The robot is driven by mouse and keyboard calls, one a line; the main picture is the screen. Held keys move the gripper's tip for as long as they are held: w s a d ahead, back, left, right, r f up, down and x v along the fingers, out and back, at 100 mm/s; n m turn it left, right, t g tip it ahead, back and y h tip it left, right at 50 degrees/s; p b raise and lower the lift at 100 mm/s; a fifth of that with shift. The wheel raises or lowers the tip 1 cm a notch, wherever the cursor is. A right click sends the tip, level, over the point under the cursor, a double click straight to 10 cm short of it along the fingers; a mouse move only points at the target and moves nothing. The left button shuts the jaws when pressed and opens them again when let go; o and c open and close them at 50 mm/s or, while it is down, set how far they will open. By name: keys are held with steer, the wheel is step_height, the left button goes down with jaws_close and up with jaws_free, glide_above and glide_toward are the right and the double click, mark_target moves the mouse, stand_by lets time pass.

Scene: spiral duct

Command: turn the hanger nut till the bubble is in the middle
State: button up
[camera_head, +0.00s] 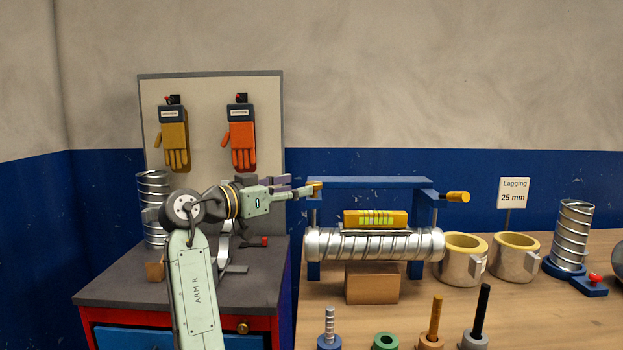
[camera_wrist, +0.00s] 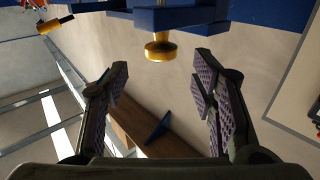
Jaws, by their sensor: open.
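A silver spiral duct (camera_head: 375,244) hangs level-looking under a blue frame (camera_head: 370,182). A yellow spirit level (camera_head: 376,219) with a green vial lies on top of it; the bubble is too small to place. A brass-coloured hanger nut (camera_head: 316,188) is at the frame's left end, and it also shows in the wrist view (camera_wrist: 158,47). My gripper (camera_head: 303,190) is open and empty, just left of this nut. In the wrist view, the nut stands ahead of and between my spread fingertips (camera_wrist: 160,75), apart from both. A second, orange-yellow knob (camera_head: 458,197) sits at the frame's right end.
A wooden block (camera_head: 371,284) stands under the duct. Two lagging collars (camera_head: 515,257) and another upright duct piece (camera_head: 573,235) are to the right. Several posts and rings line the bench front. Gloves (camera_head: 241,138) hang on a board behind my arm.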

mark_target(313, 183)
steer(key=p+x, duration=0.2)
steer(key=x, duration=0.4)
steer(key=shift+w, duration=0.2)
steer(key=c, duration=1.2)
steer(key=shift+o, duration=0.2)
steer(key=shift+d+f+n+t+y+b, duration=0.1)
steer(key=shift+n+t+y+b, duration=0.2)
steer(key=shift+t+y+b, duration=0.15)
